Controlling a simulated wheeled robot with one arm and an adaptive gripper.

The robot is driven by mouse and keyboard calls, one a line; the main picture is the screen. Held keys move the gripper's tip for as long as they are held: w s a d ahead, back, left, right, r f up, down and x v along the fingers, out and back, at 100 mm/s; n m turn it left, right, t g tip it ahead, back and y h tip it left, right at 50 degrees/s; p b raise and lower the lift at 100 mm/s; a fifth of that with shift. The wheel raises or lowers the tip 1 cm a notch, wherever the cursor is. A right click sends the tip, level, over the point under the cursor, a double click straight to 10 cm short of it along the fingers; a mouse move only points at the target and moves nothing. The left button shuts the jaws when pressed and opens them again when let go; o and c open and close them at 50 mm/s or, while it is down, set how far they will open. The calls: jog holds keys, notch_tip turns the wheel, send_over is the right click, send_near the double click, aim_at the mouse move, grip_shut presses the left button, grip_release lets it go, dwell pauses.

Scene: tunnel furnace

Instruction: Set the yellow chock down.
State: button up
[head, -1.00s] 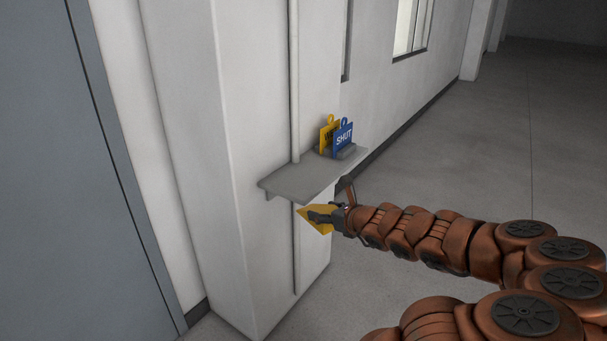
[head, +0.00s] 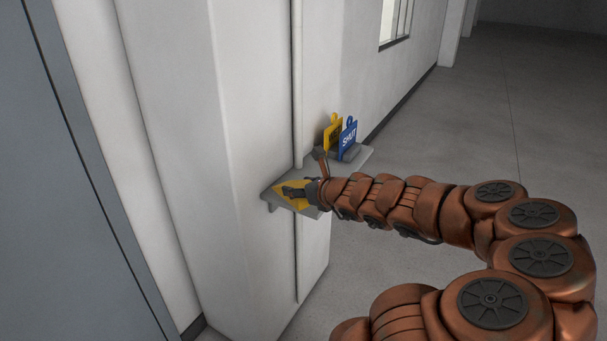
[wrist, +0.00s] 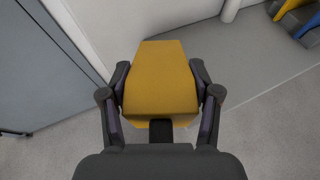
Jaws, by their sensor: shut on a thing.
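The yellow chock (head: 291,189) is a wedge held in my gripper (head: 300,192). In the head view it overlaps the left part of a grey wall shelf (head: 270,197). In the wrist view the chock (wrist: 160,85) fills the space between both fingers of my gripper (wrist: 160,100), which are shut on its sides. The shelf (wrist: 215,55) shows behind and to the right of it. I cannot tell whether the chock touches the shelf.
A yellow tag (head: 332,136) and a blue tag reading SHUT (head: 348,139) stand in a grey holder (head: 350,153) at the shelf's right end. A vertical pipe (head: 297,80) runs down the white pillar (head: 260,100) behind the shelf. Open floor lies to the right.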

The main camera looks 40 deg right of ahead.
jog(key=w+d+p, duration=0.1)
jog(key=w+d, duration=0.2)
jog(key=w+d+p, duration=0.1)
jog(key=w+d, duration=0.1)
jog(key=d, duration=0.2)
jog(key=w+d+f+p, duration=0.1)
jog(key=w+d+p, duration=0.1)
jog(key=w+d, duration=0.1)
jog(key=shift+w+d+f, duration=0.1)
jog(key=shift+w+d, duration=0.2)
jog(key=shift+d, duration=0.25)
jog(key=shift+f, duration=1.75)
jog(key=shift+f, duration=0.2)
jog(key=o, duration=1.6)
jog(key=shift+r, duration=0.1)
jog(key=shift+r, duration=0.1)
jog(key=v, duration=1.2)
jog(key=shift+b, duration=0.4)
